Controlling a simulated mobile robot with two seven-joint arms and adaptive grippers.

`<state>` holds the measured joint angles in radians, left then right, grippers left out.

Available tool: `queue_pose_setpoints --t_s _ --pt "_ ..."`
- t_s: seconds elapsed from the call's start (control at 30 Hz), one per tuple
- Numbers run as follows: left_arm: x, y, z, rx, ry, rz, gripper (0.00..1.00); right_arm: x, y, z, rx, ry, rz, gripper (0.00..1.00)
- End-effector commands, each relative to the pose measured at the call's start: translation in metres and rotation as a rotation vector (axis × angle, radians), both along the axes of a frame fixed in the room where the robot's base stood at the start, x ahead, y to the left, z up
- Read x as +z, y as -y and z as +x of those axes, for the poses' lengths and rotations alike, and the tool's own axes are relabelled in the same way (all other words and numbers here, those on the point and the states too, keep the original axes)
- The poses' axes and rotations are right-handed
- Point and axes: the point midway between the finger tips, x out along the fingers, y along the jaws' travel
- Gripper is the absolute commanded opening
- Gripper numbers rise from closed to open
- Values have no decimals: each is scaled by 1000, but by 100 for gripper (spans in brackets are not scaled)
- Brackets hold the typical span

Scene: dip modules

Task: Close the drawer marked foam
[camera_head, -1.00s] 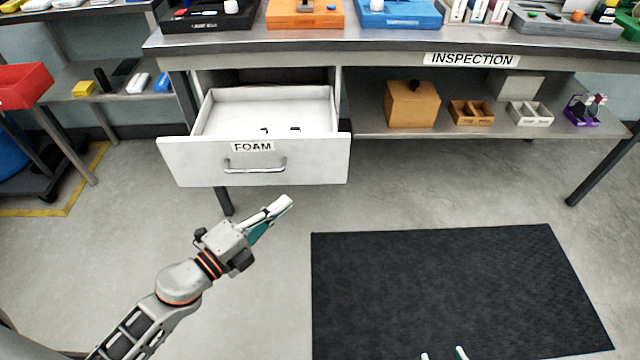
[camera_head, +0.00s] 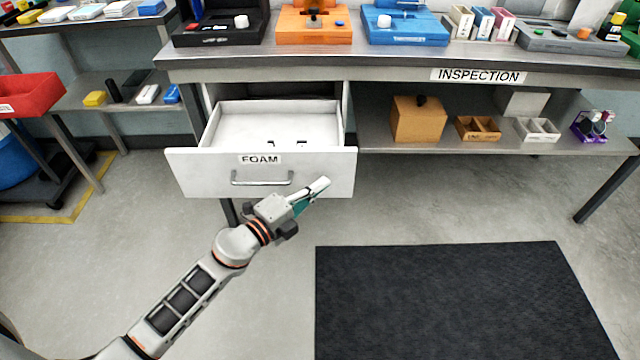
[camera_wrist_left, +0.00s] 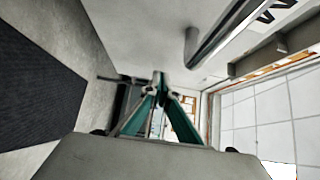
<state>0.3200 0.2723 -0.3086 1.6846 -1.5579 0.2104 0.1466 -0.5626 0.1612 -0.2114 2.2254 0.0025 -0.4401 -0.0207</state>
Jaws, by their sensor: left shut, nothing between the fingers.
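The white drawer marked FOAM (camera_head: 210,172) stands pulled out from under the bench, with small dark items inside. Its bar handle (camera_head: 262,182) is on the front below the label, and shows large in the left wrist view (camera_wrist_left: 215,40). My left gripper (camera_head: 322,186) is shut and empty. In the head view it lies over the lower right part of the drawer front, right of the handle. In the left wrist view its closed fingertips (camera_wrist_left: 158,78) are beside the handle and apart from it. Whether they touch the drawer front I cannot tell. My right gripper is out of view.
The inspection bench (camera_head: 400,66) carries black, orange and blue trays. A lower shelf (camera_head: 375,130) at right holds a brown box (camera_head: 417,120) and small bins. A red bin (camera_head: 30,92) stands at left. A black mat (camera_head: 460,300) lies on clear floor.

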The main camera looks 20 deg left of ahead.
Motion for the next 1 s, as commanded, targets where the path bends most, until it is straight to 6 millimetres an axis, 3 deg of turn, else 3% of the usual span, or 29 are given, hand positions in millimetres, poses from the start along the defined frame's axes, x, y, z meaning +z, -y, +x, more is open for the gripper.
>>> queue_pose_setpoints --t_s 0.67,0.87,1.0 --pt "1 -5 15 1 1 0 0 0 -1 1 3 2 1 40" --pt "0 -14 44 2 0 1 0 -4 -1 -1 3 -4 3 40" --pt "-1 -22 73 3 -1 0 0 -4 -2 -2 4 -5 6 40"
